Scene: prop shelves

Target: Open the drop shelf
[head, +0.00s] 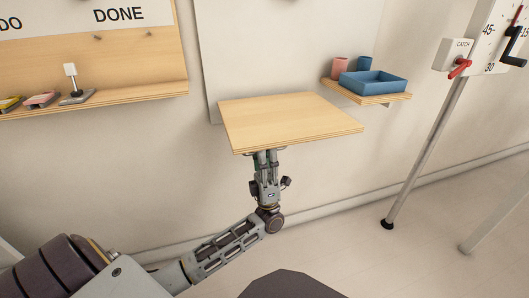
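The drop shelf (290,119) is a light wooden board in the middle of the head view. It stands out roughly level from a pale panel (270,45) on the wall. My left gripper (267,157) is upright under the board, near its front edge, with its fingers pointing up. The board hides the fingertips, so I cannot tell whether they touch its underside or how far apart they are. Any bracket or support under the board is hidden too. My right gripper is not in view.
A small wall shelf (398,97) to the right holds a blue tray (372,83) and pink and blue cups. At left, a wooden ledge (130,94) holds small items below a "DONE" board. A metal post (425,155) stands at right. The floor below is clear.

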